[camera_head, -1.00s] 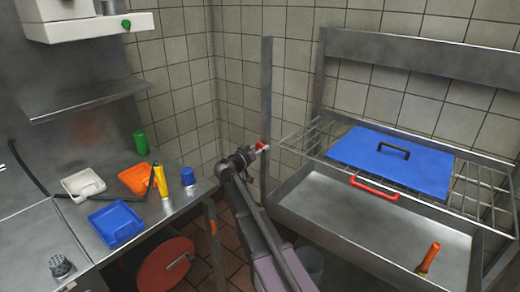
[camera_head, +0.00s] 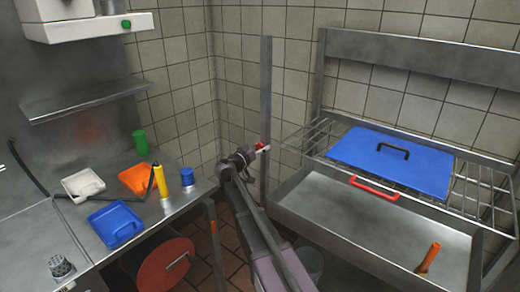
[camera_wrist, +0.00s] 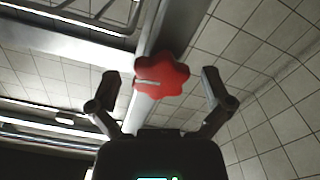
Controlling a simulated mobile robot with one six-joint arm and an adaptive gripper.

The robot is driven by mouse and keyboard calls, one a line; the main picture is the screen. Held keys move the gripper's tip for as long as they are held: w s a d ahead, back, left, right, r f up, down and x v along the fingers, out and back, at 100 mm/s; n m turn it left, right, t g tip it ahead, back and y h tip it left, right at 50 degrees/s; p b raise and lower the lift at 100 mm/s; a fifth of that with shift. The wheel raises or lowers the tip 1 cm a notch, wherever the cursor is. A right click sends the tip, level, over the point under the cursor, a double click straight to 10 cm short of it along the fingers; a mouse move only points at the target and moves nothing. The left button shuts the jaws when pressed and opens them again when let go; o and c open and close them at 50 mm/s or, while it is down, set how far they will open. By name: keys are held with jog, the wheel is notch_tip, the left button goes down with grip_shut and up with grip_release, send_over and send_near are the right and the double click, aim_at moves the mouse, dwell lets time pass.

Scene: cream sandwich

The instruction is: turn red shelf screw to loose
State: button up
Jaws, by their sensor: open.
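The red shelf screw (camera_wrist: 162,75) is a lobed red knob with a pale line across its face. It is on the upright metal post, and in the head view a small part of it (camera_head: 259,146) shows at the end of my arm. My gripper (camera_wrist: 160,92) is open, with one finger on each side of the knob in the wrist view. Neither finger appears to touch the knob. I cannot tell the exact depth between the fingertips and the knob.
The wire rack (camera_head: 468,192) beside the post holds a blue lid (camera_head: 375,165) with a black handle. A metal sink (camera_head: 350,215) with a red handle lies below it. The left counter holds a blue tray (camera_head: 116,224), an orange tray (camera_head: 135,180) and a yellow bottle (camera_head: 161,182).

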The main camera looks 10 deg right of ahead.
jog(key=v, duration=1.2)
dwell(0.5)
jog(key=m, duration=0.2)
jog(key=s+a+m, duration=0.1)
jog(key=m, duration=0.3)
jog(key=shift+s+a+r, duration=0.15)
jog(key=shift+a+r, duration=0.05)
jog(key=shift+a, duration=0.1)
jog(key=x, duration=1.4)
jog(key=shift+s, duration=0.1)
jog(key=c, duration=1.1)
